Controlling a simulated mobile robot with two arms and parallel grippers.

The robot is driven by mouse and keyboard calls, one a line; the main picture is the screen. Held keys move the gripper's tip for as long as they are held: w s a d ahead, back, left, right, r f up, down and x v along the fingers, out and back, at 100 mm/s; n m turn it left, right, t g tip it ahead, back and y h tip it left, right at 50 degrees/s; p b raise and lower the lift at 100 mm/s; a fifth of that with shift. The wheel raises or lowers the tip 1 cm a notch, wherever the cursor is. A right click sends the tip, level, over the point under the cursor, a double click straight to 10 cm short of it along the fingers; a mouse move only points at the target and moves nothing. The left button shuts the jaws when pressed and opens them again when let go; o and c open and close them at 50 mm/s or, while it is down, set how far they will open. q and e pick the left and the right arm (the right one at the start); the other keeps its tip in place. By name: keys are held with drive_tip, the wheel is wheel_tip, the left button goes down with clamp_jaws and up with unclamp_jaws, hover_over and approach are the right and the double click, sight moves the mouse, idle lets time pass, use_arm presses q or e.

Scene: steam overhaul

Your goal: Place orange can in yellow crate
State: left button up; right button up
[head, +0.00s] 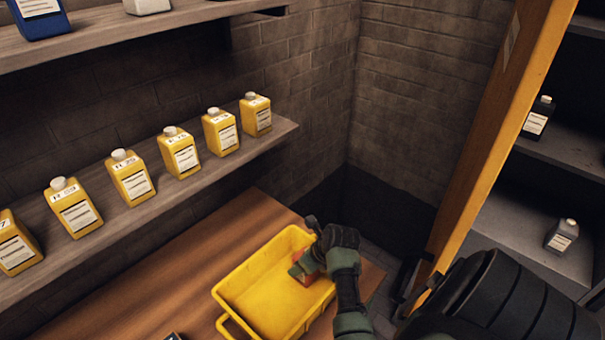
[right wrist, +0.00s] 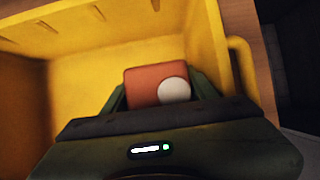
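The yellow crate (head: 258,290) stands on the wooden table. My right gripper (head: 308,268) reaches into the crate's right end from above. The orange can (right wrist: 146,82) is between its fingers, with a round pale cap facing the camera in the right wrist view. There the right gripper (right wrist: 160,92) has a finger close against each side of the can. In the head view a small part of the can (head: 310,276) shows below the gripper, inside the crate's rim. I cannot tell whether the can touches the crate floor. My left gripper is not in view.
A wall shelf (head: 215,170) above the table holds a row of yellow bottles (head: 130,178). An orange post (head: 500,140) and a grey shelf unit (head: 520,225) with dark bottles stand at the right. The crate's left part is empty.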

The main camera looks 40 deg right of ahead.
idle(0.3)
drive_tip(key=b+v, duration=0.2)
drive_tip(key=v, duration=1)
drive_tip(key=shift+r, duration=0.2)
drive_tip(key=shift+a+f, duration=0.1)
